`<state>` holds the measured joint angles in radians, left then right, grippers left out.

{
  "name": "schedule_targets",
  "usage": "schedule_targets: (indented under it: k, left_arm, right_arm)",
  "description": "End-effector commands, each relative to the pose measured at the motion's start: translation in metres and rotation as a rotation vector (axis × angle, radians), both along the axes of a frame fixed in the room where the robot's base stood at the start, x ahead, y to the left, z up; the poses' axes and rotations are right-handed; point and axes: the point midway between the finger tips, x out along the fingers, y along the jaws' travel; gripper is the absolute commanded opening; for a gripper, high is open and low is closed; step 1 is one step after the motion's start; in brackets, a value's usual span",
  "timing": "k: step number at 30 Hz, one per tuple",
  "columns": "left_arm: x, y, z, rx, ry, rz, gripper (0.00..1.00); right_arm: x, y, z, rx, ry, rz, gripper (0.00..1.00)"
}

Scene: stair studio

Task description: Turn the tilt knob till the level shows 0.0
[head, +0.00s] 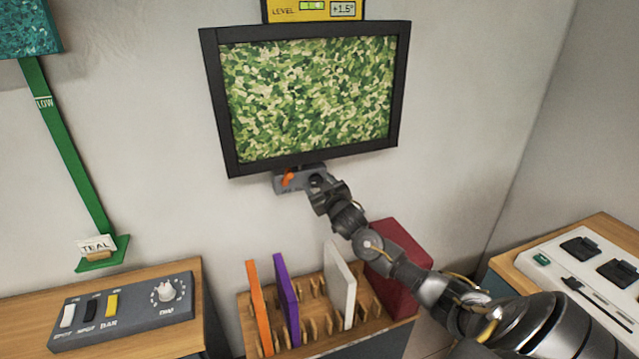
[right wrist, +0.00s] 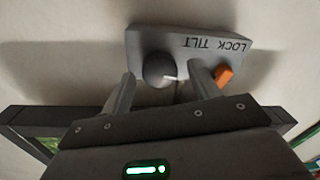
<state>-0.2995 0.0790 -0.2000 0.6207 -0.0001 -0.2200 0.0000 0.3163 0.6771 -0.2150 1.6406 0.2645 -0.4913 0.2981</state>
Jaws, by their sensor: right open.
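The yellow level (head: 288,12) above the framed picture reads +1.5° and is cut by the top edge of the head view. Below the frame is a grey control block (right wrist: 208,43) marked LOCK and TILT, upside down in the right wrist view. It bears the dark round tilt knob (right wrist: 157,70) and an orange lock lever (right wrist: 225,76), which also shows in the head view (head: 288,178). My right gripper (head: 320,186) is open, with one finger on each side of the knob; I cannot tell whether they touch it. My left gripper is out of view.
The camouflage-patterned picture (head: 310,95) in its black frame hangs tilted. Below stands a wooden rack (head: 310,317) with upright panels. A grey switch box (head: 125,312) is at left, a white panel (head: 570,270) at right. A green strip (head: 68,150) runs down the left wall.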

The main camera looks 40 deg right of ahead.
Motion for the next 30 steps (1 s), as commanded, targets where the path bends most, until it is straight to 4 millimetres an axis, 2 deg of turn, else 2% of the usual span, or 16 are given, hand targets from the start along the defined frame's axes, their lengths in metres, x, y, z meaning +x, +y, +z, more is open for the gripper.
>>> schedule_targets:
  k: [8, 19, 30]
  left_arm:
    - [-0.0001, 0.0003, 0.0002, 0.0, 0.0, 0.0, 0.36]
    - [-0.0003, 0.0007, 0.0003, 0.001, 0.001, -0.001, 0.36]
    - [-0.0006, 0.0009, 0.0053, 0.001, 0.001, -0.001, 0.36]
  right_arm:
    - [0.0018, -0.0005, -0.0003, 0.0, 0.0, 0.0, 0.61]
    - [0.0014, -0.0008, -0.0003, 0.0, 0.001, 0.0, 0.16]
    - [0.0013, -0.0006, 0.0002, 0.071, -0.022, -0.001, 0.16]
